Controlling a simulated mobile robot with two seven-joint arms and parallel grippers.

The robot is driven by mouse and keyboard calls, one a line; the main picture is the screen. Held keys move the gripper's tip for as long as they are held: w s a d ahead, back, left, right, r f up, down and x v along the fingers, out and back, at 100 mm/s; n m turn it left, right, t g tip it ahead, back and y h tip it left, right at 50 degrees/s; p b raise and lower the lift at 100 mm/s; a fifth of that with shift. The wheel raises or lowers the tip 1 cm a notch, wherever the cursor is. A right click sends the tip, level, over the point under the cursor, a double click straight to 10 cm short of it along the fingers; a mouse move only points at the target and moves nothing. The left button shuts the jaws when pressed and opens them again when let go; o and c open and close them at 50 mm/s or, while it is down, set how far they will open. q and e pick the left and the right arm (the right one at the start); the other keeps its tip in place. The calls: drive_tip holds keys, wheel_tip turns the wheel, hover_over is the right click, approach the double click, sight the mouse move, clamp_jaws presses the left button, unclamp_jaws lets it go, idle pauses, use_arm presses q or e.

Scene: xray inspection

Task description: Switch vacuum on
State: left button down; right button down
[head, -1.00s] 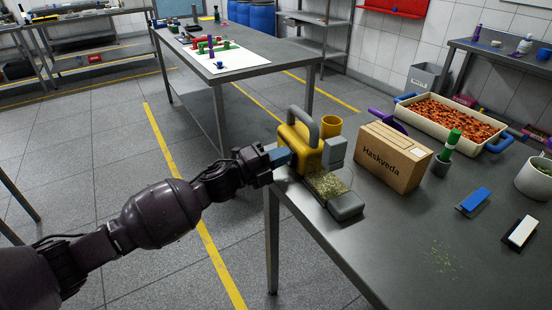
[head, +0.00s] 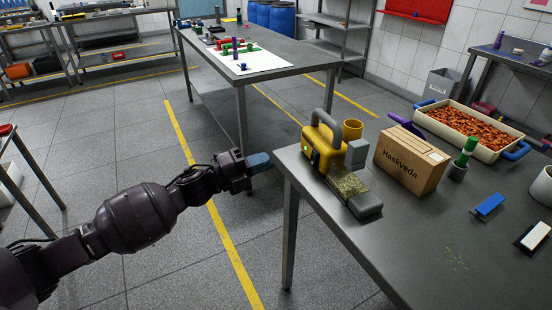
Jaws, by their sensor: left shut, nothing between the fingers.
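The yellow vacuum (head: 322,141) with a grey carry handle stands at the left corner of the near table. A small green light (head: 306,149) glows on its left side, beside a dark switch panel (head: 314,158). A grey nozzle part (head: 366,205) and a flat bed of greenish-brown crumbs (head: 346,185) lie at its front. My left gripper (head: 260,160), with blue fingertips, is shut and empty. It hangs just off the table's left edge, to the left of the vacuum and apart from it. My right gripper is out of view.
On the near table (head: 400,245) stand a Haskveda carton (head: 408,170), a yellow cup (head: 354,130), a tray of orange-brown pieces (head: 430,117) and a green-topped tool in a holder (head: 463,158). Green crumbs (head: 456,252) lie at the front. Floor left of the table is open.

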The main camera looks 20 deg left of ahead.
use_arm(q)
drive_tip(key=shift+s+a+r, duration=0.1)
drive_tip(key=shift+s+a, duration=0.45)
drive_tip(key=shift+s, duration=0.05)
drive_tip(key=s+f+n+g+y+p, duration=0.1)
drive_tip(key=s+f+n+y, duration=0.3)
drive_tip(key=s+f+n, duration=0.2)
drive_tip(key=s+f+n+g+y+p, duration=0.1)
drive_tip(key=s+f+n+y, duration=0.4)
drive_tip(key=s+n, duration=0.6)
drive_tip(key=s+f+n+g+y+p, duration=0.1)
drive_tip(key=s+f+n+y, duration=0.3)
drive_tip(key=s+f+n, duration=0.4)
drive_tip(key=s+f+p, duration=0.1)
drive_tip(key=s, duration=0.5)
drive_tip(key=shift+f, duration=0.25)
